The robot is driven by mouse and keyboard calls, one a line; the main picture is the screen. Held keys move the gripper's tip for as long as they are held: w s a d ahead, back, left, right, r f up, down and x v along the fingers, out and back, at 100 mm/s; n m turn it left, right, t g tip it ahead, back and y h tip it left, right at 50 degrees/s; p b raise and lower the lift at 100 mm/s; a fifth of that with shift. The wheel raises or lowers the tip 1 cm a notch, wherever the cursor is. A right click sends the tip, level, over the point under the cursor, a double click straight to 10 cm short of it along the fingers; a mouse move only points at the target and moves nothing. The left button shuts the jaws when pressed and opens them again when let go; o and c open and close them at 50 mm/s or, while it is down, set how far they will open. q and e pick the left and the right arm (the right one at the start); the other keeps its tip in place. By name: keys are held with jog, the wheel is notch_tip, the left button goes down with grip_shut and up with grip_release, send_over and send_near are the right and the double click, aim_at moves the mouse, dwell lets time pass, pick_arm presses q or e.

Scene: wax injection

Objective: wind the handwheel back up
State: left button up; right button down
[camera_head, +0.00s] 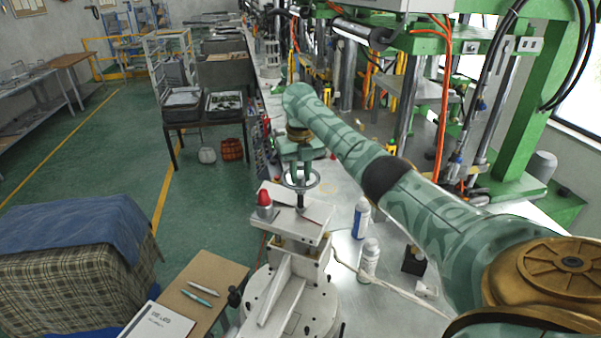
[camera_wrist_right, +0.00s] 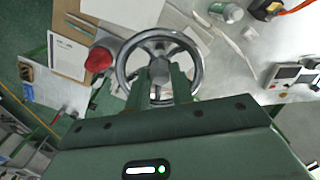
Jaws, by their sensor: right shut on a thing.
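The handwheel (camera_head: 315,181) is a chromed ring with a hub, on a vertical screw above the pale metal clamp of the wax injection machine (camera_head: 290,222). In the right wrist view the handwheel (camera_wrist_right: 194,57) shows face on. My right gripper (camera_head: 300,182) reaches down onto it from above. Its two green fingers (camera_wrist_right: 163,80) are shut on the grey hub in the middle of the wheel. The fingers hide part of the rim and spokes. My left gripper is in neither view.
A red knob or lamp (camera_head: 264,199) stands on the clamp plate beside the wheel. A brown board (camera_head: 208,280) with pens and a paper (camera_head: 160,322) lies at front left.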

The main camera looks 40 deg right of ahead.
jog(key=shift+r, duration=0.15)
jog(key=c, duration=1.2)
grip_release()
jog(key=shift+w, duration=0.1)
notch_tip(320, 180, up, 16)
